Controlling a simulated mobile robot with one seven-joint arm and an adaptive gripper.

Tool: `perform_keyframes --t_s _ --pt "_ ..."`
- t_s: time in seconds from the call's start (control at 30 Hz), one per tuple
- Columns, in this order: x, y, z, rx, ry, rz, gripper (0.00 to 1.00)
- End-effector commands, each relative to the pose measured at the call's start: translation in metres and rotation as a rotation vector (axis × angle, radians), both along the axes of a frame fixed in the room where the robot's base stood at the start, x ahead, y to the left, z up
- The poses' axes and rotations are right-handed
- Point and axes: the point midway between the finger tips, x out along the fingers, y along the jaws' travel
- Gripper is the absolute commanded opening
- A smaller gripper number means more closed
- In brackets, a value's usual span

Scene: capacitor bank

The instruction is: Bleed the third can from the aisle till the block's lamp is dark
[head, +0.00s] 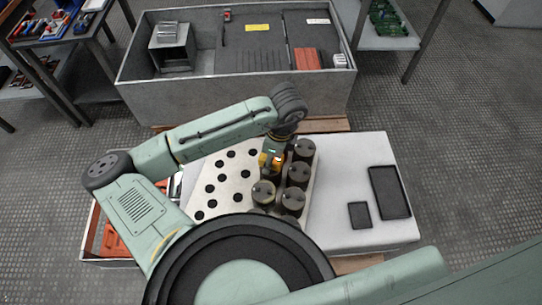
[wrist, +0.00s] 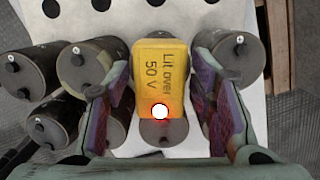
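Several dark capacitor cans with grey tops stand in rows on a white perforated board (head: 233,170); they include a far can (head: 303,147), a middle can (head: 298,174) and a near can (head: 292,202). Which can is third from the aisle is unclear.
Other cans (wrist: 84,66) and (wrist: 232,52) stand close on both sides of my fingers. A pale bench top (head: 350,225) with two dark pads lies at right. A large grey bin (head: 235,95) stands behind; an orange-lined crate (head: 100,222) is at left.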

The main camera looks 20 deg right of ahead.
Motion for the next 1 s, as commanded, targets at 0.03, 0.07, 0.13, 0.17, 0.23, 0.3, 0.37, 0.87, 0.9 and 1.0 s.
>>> perform_keyframes --t_s 0.03,0.07,0.13,0.17,0.23,0.3,0.37,0.87,0.9,1.0 --pt "0.0 0.0 0.0 0.0 0.0 0.0 0.56" --pt "0.0 0.0 0.0 0.0 0.0 0.0 0.58" --pt "0.0 0.0 0.0 0.0 0.0 0.0 0.58" --pt "0.0 0.0 0.0 0.0 0.0 0.0 0.58" --pt "0.0 0.0 0.0 0.0 0.0 0.0 0.58" --pt "0.0 0.0 0.0 0.0 0.0 0.0 0.58" --pt "0.0 0.0 0.001 0.0 0.0 0.0 0.58" --pt "-0.007 -0.012 0.084 -0.001 -0.002 -0.003 0.58" --pt "-0.007 -0.012 0.091 -0.001 -0.003 -0.003 0.58" --pt "-0.008 -0.014 0.105 0.0 -0.002 -0.001 0.58"
